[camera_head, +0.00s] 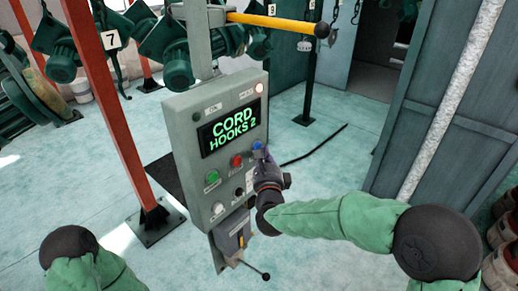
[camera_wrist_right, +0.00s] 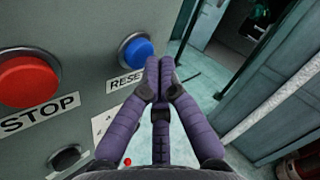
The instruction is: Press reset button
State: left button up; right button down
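The blue reset button (camera_head: 257,145) sits at the right of the button rows on the grey control panel (camera_head: 190,125). In the right wrist view the blue button (camera_wrist_right: 135,52) is round, with a RESET label (camera_wrist_right: 124,80) below it. My right gripper (camera_head: 262,158) is at the panel, just below the button. In the wrist view its purple fingers (camera_wrist_right: 159,72) are shut together and empty, with their tips right beside the button's right edge. I cannot tell whether they touch it. My left gripper is not in view.
A red STOP button (camera_wrist_right: 28,80) is left of the reset button. Green (camera_head: 212,177), white and black controls are lower on the panel. A red post (camera_head: 118,110) stands left, and a grey door (camera_head: 440,115) stands right.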

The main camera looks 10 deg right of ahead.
jog(key=shift+w+a+b, duration=0.25)
jog(key=shift+w+b, duration=0.05)
jog(key=shift+b, duration=0.05)
dwell(0.6)
jog(key=shift+s+d, duration=0.1)
jog(key=shift+s+d+b, duration=0.4)
jog(key=shift+s+b, duration=0.15)
jog(key=shift+b, duration=0.1)
jog(key=s+d+b, duration=0.1)
jog(key=s, duration=0.1)
jog(key=s+d+b, duration=0.1)
jog(key=s+d, duration=0.1)
jog(key=shift+b, duration=0.4)
dwell(0.6)
